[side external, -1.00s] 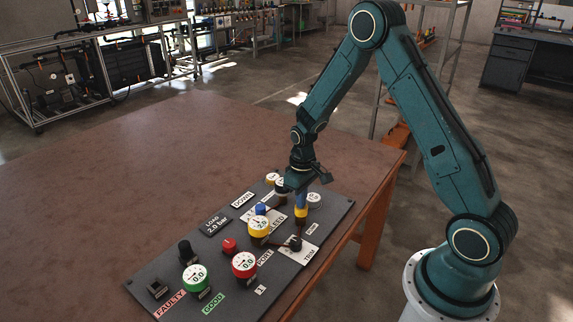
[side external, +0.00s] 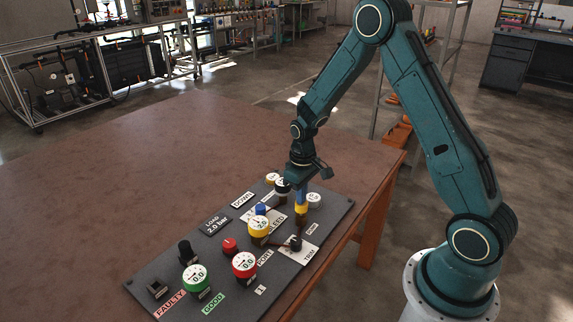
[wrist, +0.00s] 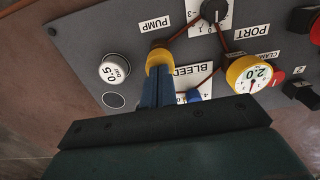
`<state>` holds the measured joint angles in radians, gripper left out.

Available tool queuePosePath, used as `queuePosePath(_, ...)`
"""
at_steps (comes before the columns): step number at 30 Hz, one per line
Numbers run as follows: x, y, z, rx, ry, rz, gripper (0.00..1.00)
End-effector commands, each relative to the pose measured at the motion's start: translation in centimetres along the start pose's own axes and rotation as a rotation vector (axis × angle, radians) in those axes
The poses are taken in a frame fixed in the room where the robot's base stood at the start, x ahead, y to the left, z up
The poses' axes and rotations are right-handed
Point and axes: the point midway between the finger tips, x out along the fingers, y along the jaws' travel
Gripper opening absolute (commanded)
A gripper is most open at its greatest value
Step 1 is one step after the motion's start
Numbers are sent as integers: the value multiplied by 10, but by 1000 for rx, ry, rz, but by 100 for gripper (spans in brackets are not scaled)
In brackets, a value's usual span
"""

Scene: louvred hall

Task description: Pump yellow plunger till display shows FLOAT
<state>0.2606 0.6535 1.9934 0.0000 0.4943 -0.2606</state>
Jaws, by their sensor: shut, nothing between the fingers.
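The yellow plunger (side external: 301,213) stands upright by the PUMP label (wrist: 154,24) on the dark panel; it also shows in the wrist view (wrist: 160,57). My gripper (side external: 301,202) is shut and empty, pointing down, with its blue fingertips at the plunger's top; in the wrist view the fingers (wrist: 158,74) hide part of the plunger. I cannot tell whether they touch it. A small sign-like display (side external: 243,199) near the panel's far edge seems to read DOWN. A white gauge (wrist: 115,70) beside the plunger reads 0.5 bar.
The panel (side external: 140,281) lies on a brown table (side external: 150,170). Near the plunger are a black TRIM knob (side external: 295,243), a blue BLEED knob (side external: 261,209) and a yellow gauge (side external: 259,226) reading 2.0. Red (side external: 244,264) and green (side external: 195,277) gauges read 0.0. The table's left is clear.

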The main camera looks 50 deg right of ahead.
Motion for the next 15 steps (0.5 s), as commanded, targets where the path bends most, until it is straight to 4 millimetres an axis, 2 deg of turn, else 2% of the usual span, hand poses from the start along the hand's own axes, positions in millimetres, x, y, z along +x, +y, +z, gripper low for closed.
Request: queuePosePath(15, 7, 0, 0, 0, 0, 0, 0)
